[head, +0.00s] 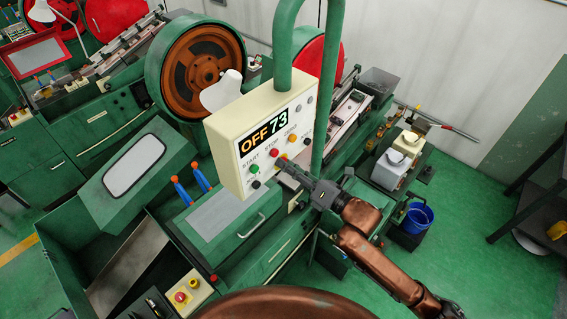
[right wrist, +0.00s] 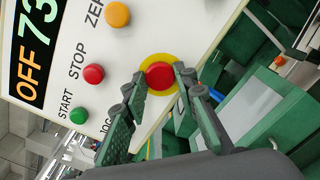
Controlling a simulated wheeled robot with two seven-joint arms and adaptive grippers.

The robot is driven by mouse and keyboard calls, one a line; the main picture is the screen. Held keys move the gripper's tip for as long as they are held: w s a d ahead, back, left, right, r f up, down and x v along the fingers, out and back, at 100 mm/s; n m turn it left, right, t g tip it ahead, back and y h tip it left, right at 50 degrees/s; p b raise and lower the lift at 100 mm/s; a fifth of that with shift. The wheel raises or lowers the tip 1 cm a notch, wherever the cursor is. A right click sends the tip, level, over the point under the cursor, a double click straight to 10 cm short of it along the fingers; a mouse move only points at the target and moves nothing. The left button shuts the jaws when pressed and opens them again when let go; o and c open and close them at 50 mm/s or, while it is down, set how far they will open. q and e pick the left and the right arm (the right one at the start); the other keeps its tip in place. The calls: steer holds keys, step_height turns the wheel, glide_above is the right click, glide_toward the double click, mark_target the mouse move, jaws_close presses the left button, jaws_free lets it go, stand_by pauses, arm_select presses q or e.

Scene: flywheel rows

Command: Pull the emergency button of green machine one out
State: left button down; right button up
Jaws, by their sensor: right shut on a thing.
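The cream control box (head: 232,150) of the green machine hangs from a green pipe, its display reading OFF 73. It also fills much of the right wrist view (right wrist: 130,55). The red emergency button (right wrist: 160,75) with its yellow ring sits on the panel's lower edge. My right gripper (right wrist: 161,80) has one finger on each side of the button and is shut on it. In the head view the right gripper (head: 284,165) reaches the panel from the lower right and largely hides the button. My left gripper is not in view.
A red STOP button (right wrist: 94,74), green START button (right wrist: 79,116) and orange button (right wrist: 117,14) lie close by on the panel. Another red emergency button (head: 180,297) is at lower left. A blue bucket (head: 416,217) stands right; green floor beyond it is open.

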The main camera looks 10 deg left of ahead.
steer(key=shift+s+d, duration=0.15)
steer(key=shift+d, duration=0.05)
stand_by(0.3)
steer(key=o, duration=1.1)
steer(key=shift+c, duration=0.2)
steer(key=v, duration=0.6)
steer(key=shift+f, duration=0.1)
